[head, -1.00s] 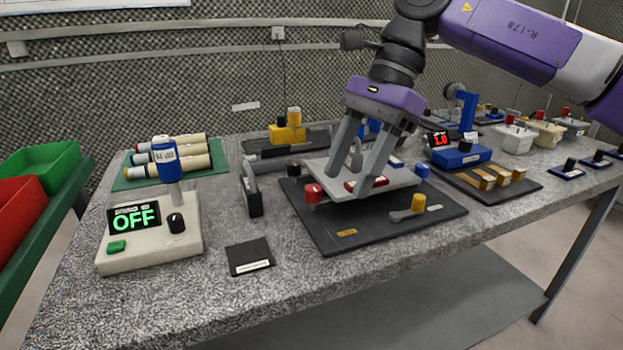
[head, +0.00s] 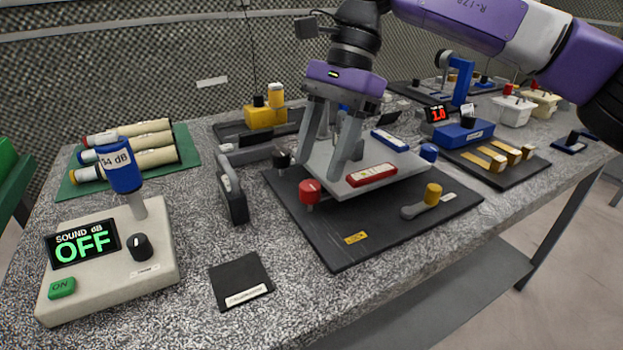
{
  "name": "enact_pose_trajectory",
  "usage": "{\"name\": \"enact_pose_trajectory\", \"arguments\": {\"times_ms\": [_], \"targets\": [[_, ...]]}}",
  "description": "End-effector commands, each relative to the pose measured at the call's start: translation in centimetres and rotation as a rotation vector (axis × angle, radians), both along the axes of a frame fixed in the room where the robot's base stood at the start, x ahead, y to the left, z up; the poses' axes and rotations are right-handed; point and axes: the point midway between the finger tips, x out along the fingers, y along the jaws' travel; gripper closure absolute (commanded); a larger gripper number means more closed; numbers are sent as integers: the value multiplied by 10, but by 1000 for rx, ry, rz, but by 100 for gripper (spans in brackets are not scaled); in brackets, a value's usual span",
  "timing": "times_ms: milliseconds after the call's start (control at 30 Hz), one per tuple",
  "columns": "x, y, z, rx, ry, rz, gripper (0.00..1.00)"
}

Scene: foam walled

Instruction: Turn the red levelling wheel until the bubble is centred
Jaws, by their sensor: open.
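The red levelling wheel (head: 309,190) stands at the front left corner of a light grey plate (head: 405,163) on a black base (head: 300,225). A red-framed vial (head: 371,175) lies along the plate's front edge and a blue-framed vial (head: 390,140) lies towards the back right. Their bubbles are too small to tell. A blue wheel (head: 429,152) is at the right corner and a black wheel (head: 282,158) at the back left. My gripper (head: 325,165) is open and points down over the plate's left part, behind the red wheel, with nothing seen between its fingers.
A yellow-knobbed lever (head: 433,193) and a LOCK label (head: 355,238) are on the black base. A dark upright handle (head: 231,190) stands just left of it. A sound meter (head: 105,265) reading OFF and a black pad (head: 241,281) are at front left. A blue device (head: 463,133) stands right.

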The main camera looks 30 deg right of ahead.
Motion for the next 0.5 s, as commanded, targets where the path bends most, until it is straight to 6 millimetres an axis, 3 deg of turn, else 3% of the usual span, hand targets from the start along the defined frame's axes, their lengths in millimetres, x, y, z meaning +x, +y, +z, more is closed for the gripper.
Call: {"name": "enact_pose_trajectory", "arguments": {"times_ms": [200,500], "targets": [[-3,11,-29,0,1,1,48],[-4,15,-38,0,0,0,48]]}}
